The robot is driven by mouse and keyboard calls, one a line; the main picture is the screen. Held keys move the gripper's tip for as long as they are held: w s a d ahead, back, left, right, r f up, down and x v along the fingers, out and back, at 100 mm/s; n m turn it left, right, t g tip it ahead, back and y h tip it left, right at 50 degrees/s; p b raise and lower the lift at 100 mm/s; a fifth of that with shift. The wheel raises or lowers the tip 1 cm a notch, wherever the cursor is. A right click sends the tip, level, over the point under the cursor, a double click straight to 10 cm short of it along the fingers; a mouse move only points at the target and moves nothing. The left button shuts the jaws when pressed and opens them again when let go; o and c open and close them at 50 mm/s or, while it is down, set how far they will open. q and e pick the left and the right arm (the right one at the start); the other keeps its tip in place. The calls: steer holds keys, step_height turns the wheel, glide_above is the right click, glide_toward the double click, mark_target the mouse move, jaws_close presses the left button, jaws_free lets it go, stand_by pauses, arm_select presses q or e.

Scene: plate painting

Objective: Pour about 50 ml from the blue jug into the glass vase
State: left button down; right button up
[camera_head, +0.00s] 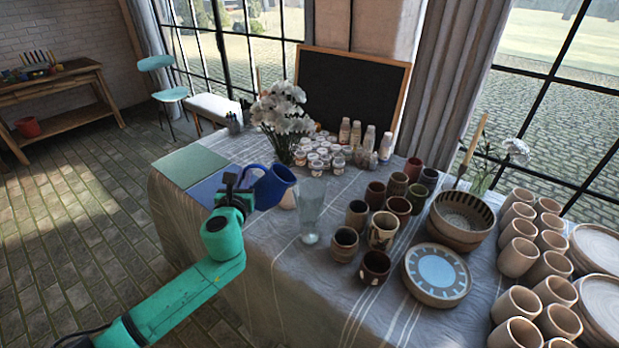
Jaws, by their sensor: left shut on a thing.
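The blue jug (273,186) is in the head view, left of the middle, above the near left part of the cloth-covered table. It looks tilted to the right, with its mouth toward the glass vase. My left gripper (240,188) is shut on the jug at its left side, where the handle is; the fingers are partly hidden. The clear glass vase (311,208) stands upright on the cloth, just right of the jug and apart from it. I cannot make out any liquid stream. My right gripper is not in view.
Cups (383,231) stand close right of the vase. A bouquet of white flowers (281,112) and small paint jars stand behind. A blue mat (212,187) and a green mat (190,164) lie at left. Bowls, plates and more cups fill the right side.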

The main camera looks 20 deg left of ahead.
mark_target(252, 165)
arm_select(q)
steer(key=shift+w+d+r+m+p, duration=0.1)
steer(key=shift+d+r+m+p, duration=0.15)
steer(key=shift+r+m+p, duration=0.25)
steer(key=shift+w+d+r+m+p, duration=0.1)
steer(key=shift+d+r+m+p, duration=0.1)
steer(key=shift+r+m+p, duration=0.3)
steer(key=shift+w+d+r+m+y+p, duration=0.15)
steer(key=shift+r+m+p, duration=0.2)
steer(key=shift+r+p, duration=0.2)
steer(key=shift+d+r+m+y+p, duration=0.15)
steer(key=shift+r+m+p, duration=0.2)
steer(key=shift+r+p, duration=0.2)
steer(key=shift+w+d+r+m+p, duration=0.1)
steer(key=shift+d+r+m+p, duration=0.3)
steer(key=shift+m+p, duration=0.15)
stand_by(1.0)
steer(key=shift+a+f, duration=0.1)
steer(key=f+n+b, duration=0.1)
steer(key=f+b, duration=0.1)
steer(key=a+f+n+b, duration=0.1)
steer(key=f+b, duration=0.2)
steer(key=s+a+f+n+b, duration=0.1)
steer(key=f+b, duration=0.1)
steer(key=b, duration=0.1)
steer(key=shift+f+n, duration=0.15)
steer(key=shift+n, duration=0.1)
steer(key=shift+s+a+n+t+h+b, duration=0.25)
steer(key=shift+a+n+h+b, duration=0.3)
steer(key=shift+a+n, duration=0.4)
